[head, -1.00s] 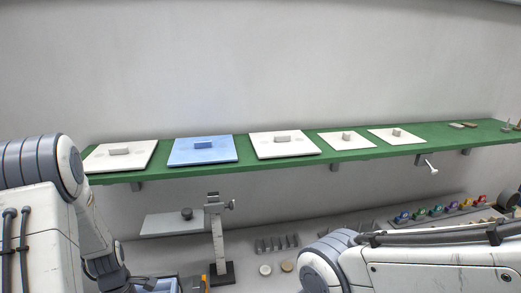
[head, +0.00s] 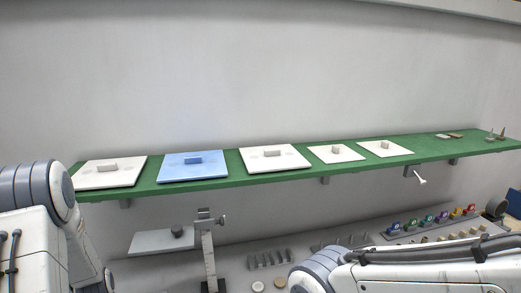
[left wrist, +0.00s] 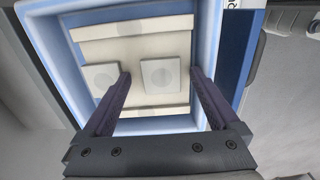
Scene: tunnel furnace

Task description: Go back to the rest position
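My left arm comes in at the left edge of the head view and my right arm at the lower right, but neither gripper shows there. In the left wrist view my left gripper (left wrist: 160,80) has its two fingers wide apart, with nothing between them. Beyond the fingers is a blue-rimmed box (left wrist: 50,72) with a cream inside and a pale square block (left wrist: 160,73) in it. I cannot tell how far the fingertips are from the block. My right gripper is out of view.
A green shelf (head: 220,182) runs along the wall with white plates (head: 272,165) and a blue plate (head: 193,172), each with a small block. Below stand a grey stand (head: 207,245) and a row of coloured items (head: 427,222). The wall above is clear.

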